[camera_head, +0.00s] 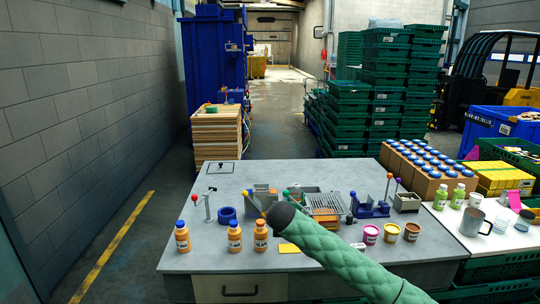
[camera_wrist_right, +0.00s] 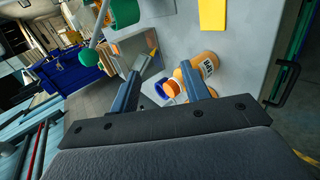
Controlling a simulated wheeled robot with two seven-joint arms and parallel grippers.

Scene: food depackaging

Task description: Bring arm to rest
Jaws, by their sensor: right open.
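My right arm in its green padded sleeve (camera_head: 345,262) reaches in from the lower right over the grey table (camera_head: 215,182). Its dark wrist end is above the middle of the table, and its fingers are not clear in the head view. In the wrist view my right gripper (camera_wrist_right: 161,76) is open, its two blue-grey fingers spread apart with nothing held. An orange bottle with a white label (camera_wrist_right: 205,67) shows beyond the fingers, partly covered by one of them. My left gripper is not in view.
Orange bottles (camera_head: 182,237) stand at the table's front left. A blue ring (camera_head: 226,214), a blue stand (camera_head: 371,210), small tubs (camera_head: 371,233) and a yellow card (camera_head: 289,248) are near the arm. Blue-capped bottles (camera_head: 425,168) and a grey mug (camera_head: 472,221) are to the right.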

